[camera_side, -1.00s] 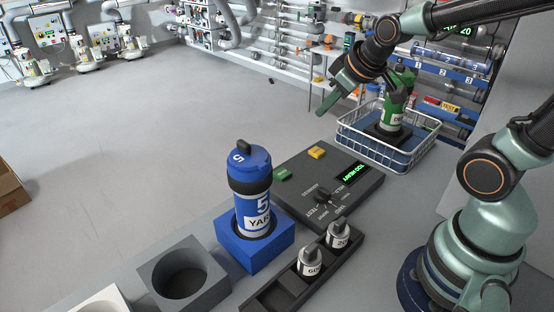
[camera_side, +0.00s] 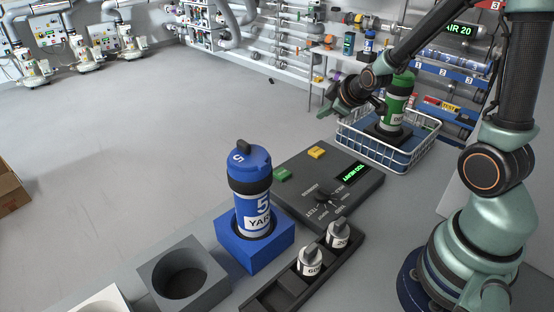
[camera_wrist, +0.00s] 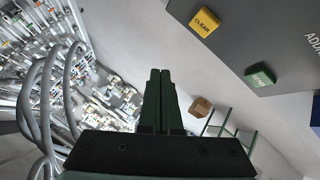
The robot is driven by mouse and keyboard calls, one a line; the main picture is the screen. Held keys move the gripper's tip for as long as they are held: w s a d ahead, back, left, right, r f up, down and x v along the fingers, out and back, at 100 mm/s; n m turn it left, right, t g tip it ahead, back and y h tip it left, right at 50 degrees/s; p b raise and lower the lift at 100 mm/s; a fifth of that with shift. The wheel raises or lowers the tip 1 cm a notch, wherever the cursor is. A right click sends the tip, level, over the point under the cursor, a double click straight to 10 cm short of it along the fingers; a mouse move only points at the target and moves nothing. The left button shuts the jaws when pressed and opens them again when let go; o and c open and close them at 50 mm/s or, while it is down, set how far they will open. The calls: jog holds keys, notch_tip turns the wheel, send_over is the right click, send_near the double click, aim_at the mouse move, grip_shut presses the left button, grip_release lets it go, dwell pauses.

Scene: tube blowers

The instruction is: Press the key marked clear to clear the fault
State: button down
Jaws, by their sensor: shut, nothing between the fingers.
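The key marked CLEAR is yellow and sits on the dark control panel (camera_side: 300,205). In the side view this clear key (camera_side: 317,152) is at the panel's far edge; in the wrist view its label faces the camera (camera_wrist: 204,22). A green key (camera_side: 282,175) is beside it, and also shows in the wrist view (camera_wrist: 260,77).
A wire basket (camera_side: 412,152) holding a green canister (camera_side: 396,100) stands close to my gripper on the right. A blue canister (camera_side: 252,205) stands in a blue holder at the panel's left. Two weights (camera_side: 310,262) sit in a dark rack in front.

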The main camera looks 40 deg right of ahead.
aim_at(320, 152)
jog(key=shift+f, duration=0.1)
jog(key=shift+f, duration=4.3)
jog(key=shift+f, duration=0.15)
jog(key=shift+f, duration=0.25)
jog(key=shift+f, duration=0.45)
jog(key=shift+r, duration=0.9)
